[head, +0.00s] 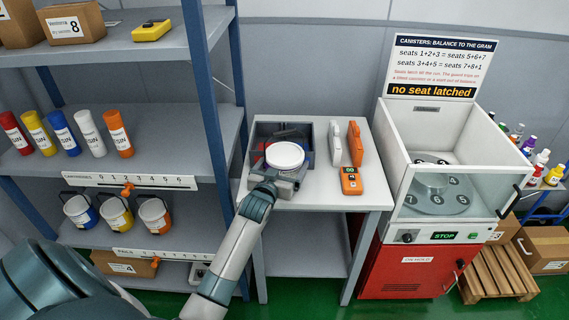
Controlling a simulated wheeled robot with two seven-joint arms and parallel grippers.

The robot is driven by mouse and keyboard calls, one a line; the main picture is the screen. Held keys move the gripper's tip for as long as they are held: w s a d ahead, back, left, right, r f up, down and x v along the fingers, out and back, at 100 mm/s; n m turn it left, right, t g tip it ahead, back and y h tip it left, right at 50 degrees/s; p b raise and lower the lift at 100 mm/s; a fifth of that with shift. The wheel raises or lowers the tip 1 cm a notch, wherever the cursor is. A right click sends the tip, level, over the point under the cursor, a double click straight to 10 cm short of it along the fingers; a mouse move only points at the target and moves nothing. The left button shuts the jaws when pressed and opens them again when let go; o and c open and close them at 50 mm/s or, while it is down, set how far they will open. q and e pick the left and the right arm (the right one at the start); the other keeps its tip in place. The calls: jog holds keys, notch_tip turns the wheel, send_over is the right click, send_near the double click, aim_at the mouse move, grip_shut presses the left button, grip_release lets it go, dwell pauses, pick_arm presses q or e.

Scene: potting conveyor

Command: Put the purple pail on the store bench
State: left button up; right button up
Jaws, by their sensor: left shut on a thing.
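My left gripper (287,175) is over the left part of a pale bench (340,195), its jaws shut. A round thing with a white top (286,155) is right at its jaws and appears held. No other purple pail shows. A blue pail (79,212), a yellow pail (115,214) and an orange pail (154,215) stand on a lower shelf at left. My right gripper is out of view.
A dark open bin (262,132) sits behind the white top. Orange and white upright things (355,144) and an orange handheld device (350,181) are on the bench's right. A white-and-red machine (432,225) stands beside it. The bench's front right is clear.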

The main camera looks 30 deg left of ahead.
pick_arm(q)
jog(key=o, duration=1.6)
jog(key=shift+o, duration=0.2)
jog(key=shift+s, duration=0.1)
jog(key=b+v, duration=0.2)
jog(key=v, duration=1)
